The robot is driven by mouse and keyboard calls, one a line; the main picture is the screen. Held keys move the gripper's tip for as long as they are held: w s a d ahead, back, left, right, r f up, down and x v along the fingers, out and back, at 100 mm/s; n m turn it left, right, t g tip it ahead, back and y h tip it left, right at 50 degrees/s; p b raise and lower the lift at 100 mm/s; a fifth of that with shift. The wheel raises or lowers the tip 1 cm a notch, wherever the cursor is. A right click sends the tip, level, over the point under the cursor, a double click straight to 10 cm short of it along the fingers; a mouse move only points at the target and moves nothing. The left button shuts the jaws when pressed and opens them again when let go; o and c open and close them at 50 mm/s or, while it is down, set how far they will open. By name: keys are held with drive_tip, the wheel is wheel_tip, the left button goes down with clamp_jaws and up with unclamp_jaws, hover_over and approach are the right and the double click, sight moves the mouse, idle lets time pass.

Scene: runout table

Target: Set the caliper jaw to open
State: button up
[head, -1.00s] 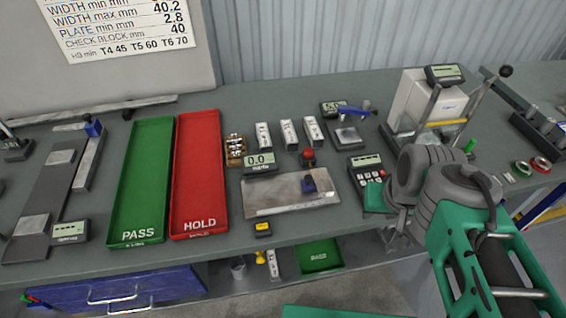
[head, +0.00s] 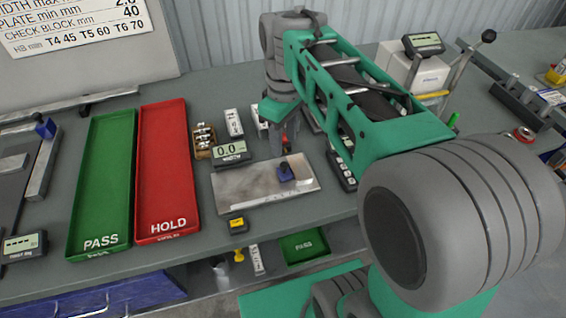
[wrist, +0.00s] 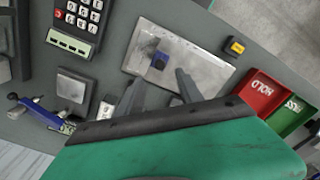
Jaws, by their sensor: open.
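No part is clearly labelled as the caliper. A steel plate (head: 240,190) with a blue block (head: 285,172) on it lies mid-bench beside a display reading 0.0 (head: 230,152). Another device at the left edge has a rail (head: 45,165), a blue slider (head: 45,126) and a display (head: 22,245); it is cut off by the frame. My gripper (head: 284,138) is above the back of the steel plate, empty, its fingers partly hidden by my arm. In the wrist view the fingers (wrist: 163,92) are apart, with the steel plate (wrist: 205,70) and blue block (wrist: 159,61) beyond them.
A green PASS tray (head: 103,185) and red HOLD tray (head: 165,170) stand left of the plate. A small yellow-black item (head: 237,225) sits near the front edge. White blocks (head: 234,122) stand behind. The wrist view shows a keypad (wrist: 80,18) and a blue lever (wrist: 38,112).

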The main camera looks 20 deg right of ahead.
sight(284, 164)
wheel_tip(284, 164, down, 7)
drive_tip(key=shift+f+p, duration=0.2)
drive_tip(key=shift+p, duration=0.15)
drive_tip(key=shift+c, duration=0.2)
clamp_jaws()
idle(1.1)
